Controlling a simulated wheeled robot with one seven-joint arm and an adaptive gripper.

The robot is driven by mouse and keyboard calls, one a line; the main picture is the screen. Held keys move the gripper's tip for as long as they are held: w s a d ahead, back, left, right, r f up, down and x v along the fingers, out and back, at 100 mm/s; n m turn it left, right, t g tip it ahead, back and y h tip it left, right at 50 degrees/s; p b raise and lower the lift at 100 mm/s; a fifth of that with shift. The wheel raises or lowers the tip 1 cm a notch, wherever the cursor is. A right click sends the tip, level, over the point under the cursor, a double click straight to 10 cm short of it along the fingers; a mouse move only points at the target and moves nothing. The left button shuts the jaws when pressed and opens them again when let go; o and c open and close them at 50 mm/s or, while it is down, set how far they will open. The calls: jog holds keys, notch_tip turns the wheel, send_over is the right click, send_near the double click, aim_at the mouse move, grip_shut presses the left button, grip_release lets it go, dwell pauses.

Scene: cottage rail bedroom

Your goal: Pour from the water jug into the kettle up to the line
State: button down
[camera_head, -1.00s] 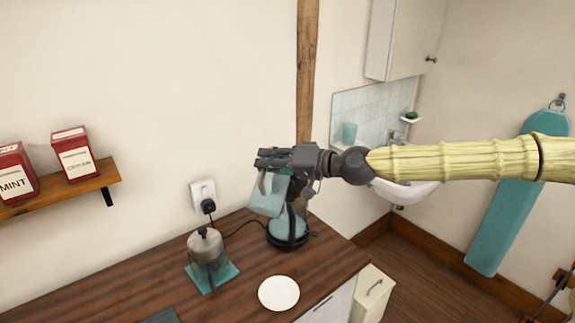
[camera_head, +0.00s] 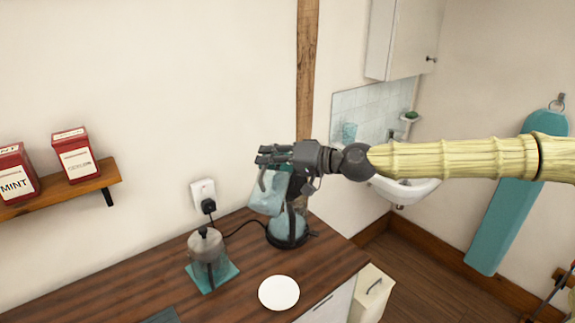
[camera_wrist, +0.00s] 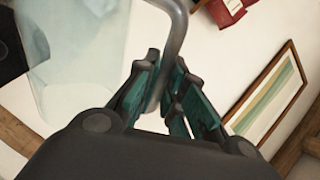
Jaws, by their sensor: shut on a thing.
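The water jug (camera_head: 268,194) is pale, translucent blue and tilted, held above and partly in front of the kettle. My gripper (camera_head: 272,158) is shut on its handle. In the wrist view the jug (camera_wrist: 80,65) fills the upper left, and the grey handle (camera_wrist: 177,40) runs down between the fingers of my gripper (camera_wrist: 165,90). The kettle (camera_head: 285,228) stands on a round black base on the counter. The jug and gripper hide its upper part, so its opening and line cannot be made out. Any stream of water cannot be made out.
A metal-lidded pot (camera_head: 205,243) stands on a teal mat (camera_head: 228,272) left of the kettle. A white plate (camera_head: 279,293) lies in front on the wooden counter (camera_head: 110,295). A cord runs to the wall socket (camera_head: 203,192). Red tins (camera_head: 75,155) sit on a shelf (camera_head: 100,181).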

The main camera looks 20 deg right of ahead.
jog(key=shift+w+d+r+m+p, duration=0.35)
jog(key=shift+w+r+m, duration=0.1)
jog(key=shift+r, duration=0.15)
jog(key=shift+w+d+r+m+p, duration=0.2)
jog(key=shift+w+r+m+p, duration=0.1)
jog(key=shift+r+m, duration=0.25)
dwell(3.6)
